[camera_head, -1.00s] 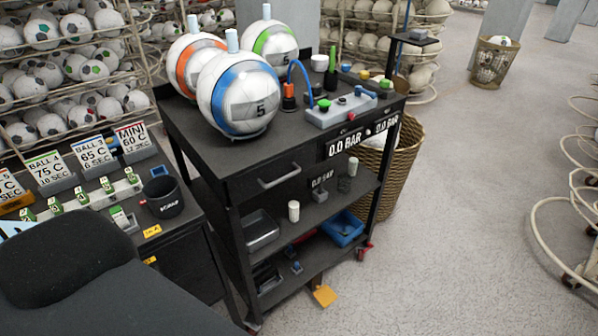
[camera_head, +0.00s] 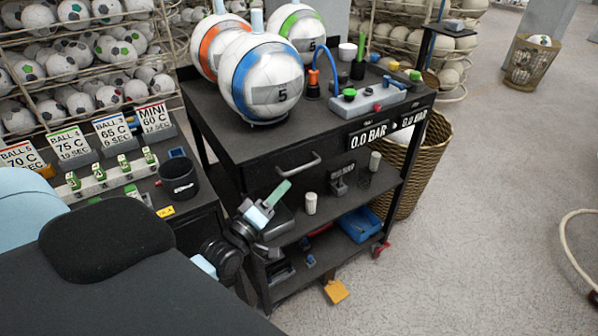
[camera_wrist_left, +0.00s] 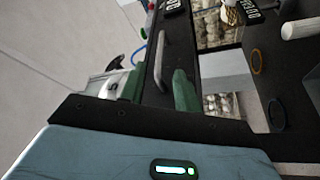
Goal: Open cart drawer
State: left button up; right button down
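The black cart (camera_head: 225,125) has a drawer (camera_head: 338,160) under its top, and the drawer looks closed. Its grey bar handle (camera_head: 298,163) sits on the front face. My left gripper (camera_head: 284,187) is just below and in front of the handle, with a green finger pointing up toward it. In the left wrist view the two green fingers (camera_wrist_left: 157,84) stand apart, and the handle (camera_wrist_left: 163,52) lies ahead, roughly in line with the gap between them. I see nothing held between the fingers. My right gripper is not in view.
Three large balls (camera_head: 262,80) and a pump unit (camera_head: 367,100) stand on the cart top. Lower shelves hold a white cylinder (camera_head: 311,204) and a blue bin (camera_head: 360,224). A side table with a black cup (camera_head: 179,182) stands left. A wicker basket (camera_head: 425,165) is behind the cart.

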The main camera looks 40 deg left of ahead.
aim_at(298, 169)
pick_arm(q)
jog(key=shift+p+x, duration=0.35)
jog(key=shift+x, duration=3.55)
grip_shut()
